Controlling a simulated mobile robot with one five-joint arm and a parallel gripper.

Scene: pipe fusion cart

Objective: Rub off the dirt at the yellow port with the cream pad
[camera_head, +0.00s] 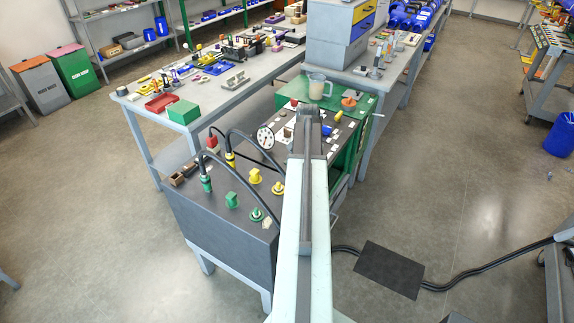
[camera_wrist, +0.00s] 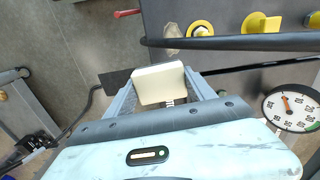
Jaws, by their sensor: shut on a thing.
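The cream pad (camera_wrist: 160,84) shows in the wrist view, held between the grey fingers of my gripper (camera_wrist: 165,94), which is shut on it. The round yellow port (camera_wrist: 201,29) lies beyond the pad, up and to its right. A brownish-grey dirt patch (camera_wrist: 172,30) shows just left of the port. The pad appears apart from both, with a black hose (camera_wrist: 235,42) crossing between them in the picture. In the head view the yellow port (camera_head: 278,188) is on the dark cart top, close to my arm. My gripper and the pad are hidden there.
A yellow knob (camera_wrist: 253,22) stands beside the port. A dial gauge (camera_wrist: 291,107) is at the right of the wrist view. The cart top (camera_head: 215,185) also bears a green port (camera_head: 257,215), a green knob (camera_head: 231,200) and hoses. Floor right of the cart is mostly clear.

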